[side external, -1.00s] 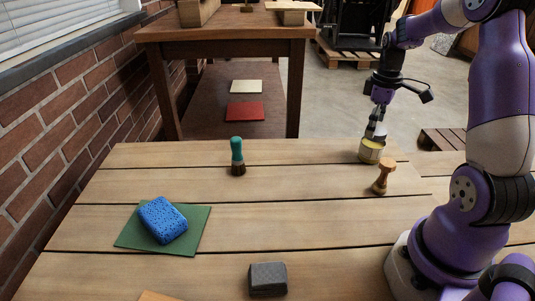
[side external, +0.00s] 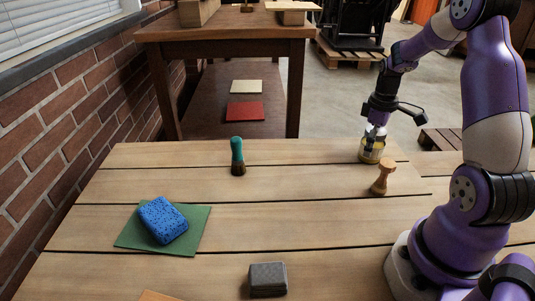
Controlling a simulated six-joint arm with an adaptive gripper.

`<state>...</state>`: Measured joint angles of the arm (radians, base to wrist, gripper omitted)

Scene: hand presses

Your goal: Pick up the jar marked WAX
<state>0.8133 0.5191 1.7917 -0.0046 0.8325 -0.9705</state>
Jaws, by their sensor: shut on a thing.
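A small yellowish jar (side external: 371,155) stands upright at the far right of the wooden table. Its marking cannot be read at this size. My gripper (side external: 372,149) points down at the jar and is shut on its upper part. The fingers hide part of the jar's top and side. The jar appears to be still resting on the table.
A wooden stamp (side external: 383,177) stands just in front of the jar. A teal-handled brush (side external: 237,156) stands left of it. A blue sponge (side external: 163,219) lies on a green mat (side external: 195,240). A dark grey block (side external: 268,279) sits near the front. The table's middle is clear.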

